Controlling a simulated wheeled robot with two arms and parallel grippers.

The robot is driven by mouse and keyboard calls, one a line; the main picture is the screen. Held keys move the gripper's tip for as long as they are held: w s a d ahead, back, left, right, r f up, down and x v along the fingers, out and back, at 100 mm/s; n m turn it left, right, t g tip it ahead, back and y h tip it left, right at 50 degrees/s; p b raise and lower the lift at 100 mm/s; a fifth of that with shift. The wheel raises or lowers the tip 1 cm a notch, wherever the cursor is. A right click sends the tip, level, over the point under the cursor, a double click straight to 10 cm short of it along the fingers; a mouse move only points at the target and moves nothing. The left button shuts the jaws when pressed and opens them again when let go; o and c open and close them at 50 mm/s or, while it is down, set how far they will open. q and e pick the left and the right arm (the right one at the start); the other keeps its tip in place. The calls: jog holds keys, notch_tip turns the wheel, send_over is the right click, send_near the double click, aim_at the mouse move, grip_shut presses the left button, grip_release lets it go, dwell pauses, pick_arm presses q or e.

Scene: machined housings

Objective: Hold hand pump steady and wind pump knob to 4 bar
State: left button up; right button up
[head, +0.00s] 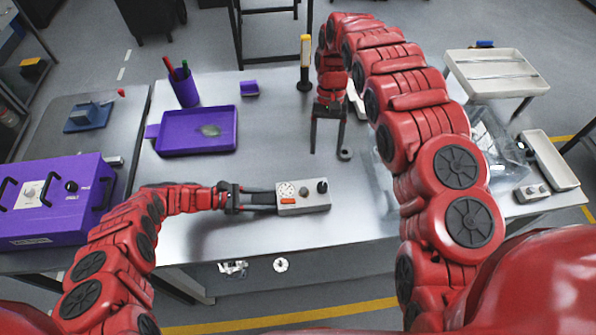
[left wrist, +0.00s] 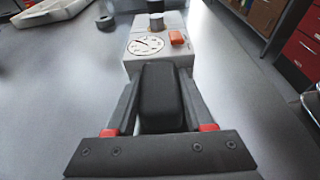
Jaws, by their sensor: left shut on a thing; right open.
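The hand pump (head: 318,201) is a grey box lying near the front middle of the table. It carries a round white dial (head: 286,189), an orange part (head: 288,201) and dark knobs; the black pump knob (head: 321,185) is at its right end. My left gripper (head: 272,198) is shut on the pump's left end. In the left wrist view the pump (left wrist: 135,68) is at the fingertips, its dial (left wrist: 146,45) facing up; the needle's reading is too small to tell. My right gripper (head: 328,148) is open and empty, above and behind the pump, apart from the knob.
A small dark ring-shaped part (head: 345,154) lies by my right fingertips. A purple tray (head: 190,147), a pen cup (head: 185,92) and a purple case (head: 60,226) are at left. A clear bin (head: 500,150) and a white tray (head: 552,162) are at right.

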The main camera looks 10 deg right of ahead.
pick_arm(q)
jog(key=o, duration=1.1)
jog(key=shift+c, duration=0.2)
jog(key=shift+a, duration=0.1)
